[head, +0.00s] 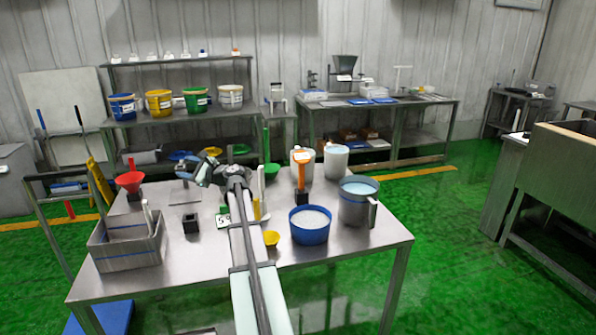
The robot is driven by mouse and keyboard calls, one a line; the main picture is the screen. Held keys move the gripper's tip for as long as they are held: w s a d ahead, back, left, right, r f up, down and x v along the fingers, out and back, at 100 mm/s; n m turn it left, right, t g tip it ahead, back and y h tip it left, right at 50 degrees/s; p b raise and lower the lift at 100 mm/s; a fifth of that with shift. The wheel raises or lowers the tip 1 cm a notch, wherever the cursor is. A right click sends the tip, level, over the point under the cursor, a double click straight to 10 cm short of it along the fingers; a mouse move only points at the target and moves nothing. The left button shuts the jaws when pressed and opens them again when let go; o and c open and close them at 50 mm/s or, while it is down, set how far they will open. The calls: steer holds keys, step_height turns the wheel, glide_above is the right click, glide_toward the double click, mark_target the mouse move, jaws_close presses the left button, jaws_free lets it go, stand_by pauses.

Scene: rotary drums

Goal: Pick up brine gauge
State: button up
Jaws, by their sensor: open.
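I cannot tell for sure which thing is the brine gauge. An upright orange item (300,174) stands in a small black block (301,197) on the steel table (340,252), right of my arm, and may be it. Another small black block (190,224) stands on the left part of the table with no orange item in it. My gripper (193,172) is above the table's back left part, left of the orange item and apart from it. It is open; its fingers are small and hard to make out. I see nothing held in it.
A blue tub (310,232) of white stuff and a steel jug (356,209) stand at the table's right. White pails (336,165) stand behind. A steel bin (125,250), red funnel (130,181) and yellow cup (271,239) are also there. My arm hides part of the middle.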

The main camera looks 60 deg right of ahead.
steer(key=s+d+f+m+g+h, duration=0.15)
steer(key=s+d+m+h, duration=0.4)
steer(key=s+d, duration=0.75)
steer(key=s+d+f+m+h, duration=0.2)
steer(key=s+d+m+h, duration=0.4)
steer(key=s+d, duration=0.65)
steer(key=m+g+h, duration=0.3)
steer(key=m+g, duration=0.1)
steer(key=m, duration=0.1)
glide_toward(302, 170)
steer(key=shift+t+y, duration=0.25)
steer(key=x, duration=0.8)
steer(key=shift+s+d, duration=0.1)
steer(key=x, duration=0.5)
steer(key=shift+s, duration=0.1)
steer(key=shift+c, duration=0.4)
jaws_close()
